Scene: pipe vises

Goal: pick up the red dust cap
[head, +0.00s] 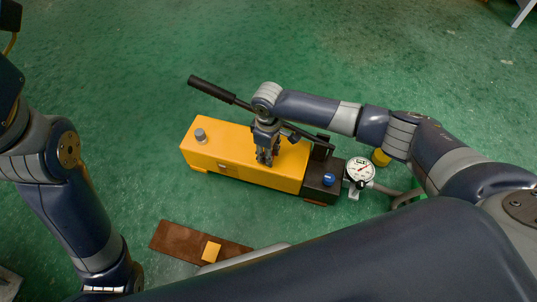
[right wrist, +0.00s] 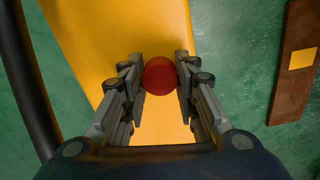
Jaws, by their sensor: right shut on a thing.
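The red dust cap (right wrist: 160,76) is round and sits between the fingertips of my right gripper (right wrist: 161,66) in the right wrist view, with the yellow pump body (right wrist: 105,35) behind it. The gripper is shut on the cap, with a finger on each side. In the head view my right gripper (head: 267,157) points down over the top of the yellow pump body (head: 240,165) and hides the cap. I cannot tell whether the cap is still touching the pump. My left arm comes in at the left, but its gripper is not in view.
The pump has a black lever (head: 211,90), a grey filler cap (head: 200,135), a blue knob (head: 329,179) and a white dial gauge (head: 360,170). A brown board (head: 176,239) with a yellow patch lies in front. The green floor is mostly clear.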

